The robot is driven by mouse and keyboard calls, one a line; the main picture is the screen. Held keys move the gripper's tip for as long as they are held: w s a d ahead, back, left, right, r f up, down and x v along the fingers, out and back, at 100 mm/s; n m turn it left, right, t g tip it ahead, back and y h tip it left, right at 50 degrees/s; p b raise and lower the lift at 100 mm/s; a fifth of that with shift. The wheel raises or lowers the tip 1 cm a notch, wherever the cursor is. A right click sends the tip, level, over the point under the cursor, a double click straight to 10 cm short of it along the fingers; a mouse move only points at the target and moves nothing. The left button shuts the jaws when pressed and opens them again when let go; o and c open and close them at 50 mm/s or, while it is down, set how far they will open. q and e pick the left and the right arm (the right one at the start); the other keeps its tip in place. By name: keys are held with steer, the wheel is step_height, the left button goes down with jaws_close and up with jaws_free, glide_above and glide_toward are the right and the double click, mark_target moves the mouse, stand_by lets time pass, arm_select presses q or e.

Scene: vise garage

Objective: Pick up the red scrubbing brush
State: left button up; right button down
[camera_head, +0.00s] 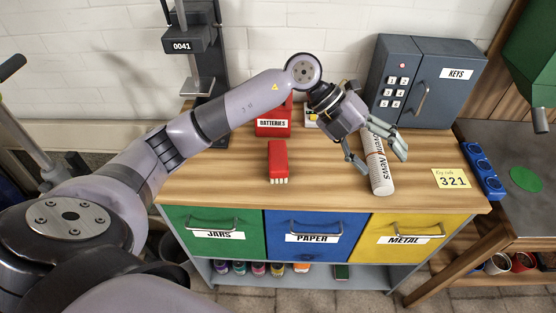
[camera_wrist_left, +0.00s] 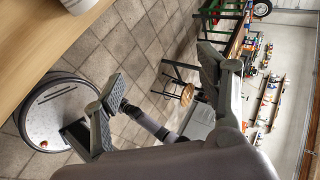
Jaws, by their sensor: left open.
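The red scrubbing brush (camera_head: 278,158) lies on the wooden workbench top, with pale bristles showing at its near end. My left gripper (camera_head: 384,163) is open, to the right of the brush and well apart from it. Its fingers are on either side of the rolled newspaper (camera_head: 381,180) in the head view; I cannot tell whether they touch it. In the left wrist view the open fingers (camera_wrist_left: 160,80) show with nothing between them, and the brush is not in that view. My right gripper is not in view.
A red batteries box (camera_head: 272,124) stands behind the brush. A grey key safe (camera_head: 422,82) stands at the back right. A yellow note (camera_head: 450,178) and a blue tray (camera_head: 483,170) are on the right. The bench top (camera_head: 225,175) left of the brush is clear.

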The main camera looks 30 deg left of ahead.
arm_select(q)
steer(key=w+a+f+n+y, duration=0.15)
steer(key=a+y, duration=0.45)
steer(key=a, duration=0.6)
step_height(320, 180, up, 3)
steer(key=n+g+y, duration=0.1)
steer(key=n+y, duration=0.2)
steer(key=y, duration=0.2)
glide_above(278, 154)
steer(key=f+p, duration=0.1)
steer(key=f, duration=0.6)
steer(key=f+p, duration=0.1)
steer(key=f, duration=0.3)
steer(key=shift+w+a+f+p, duration=0.15)
steer(key=shift+w+f+p, duration=0.15)
steer(key=shift+w, duration=0.05)
steer(key=f+p, duration=0.1)
steer(key=f, duration=0.1)
steer(key=s+f+p, duration=0.1)
steer(key=f, duration=0.1)
steer(key=shift+f, duration=0.35)
steer(key=shift+w+f, duration=0.15)
steer(key=shift+f, duration=0.2)
steer(key=shift+c, duration=0.3)
steer(key=c, duration=1.3)
steer(key=shift+o, duration=0.2)
steer(key=shift+r, duration=0.15)
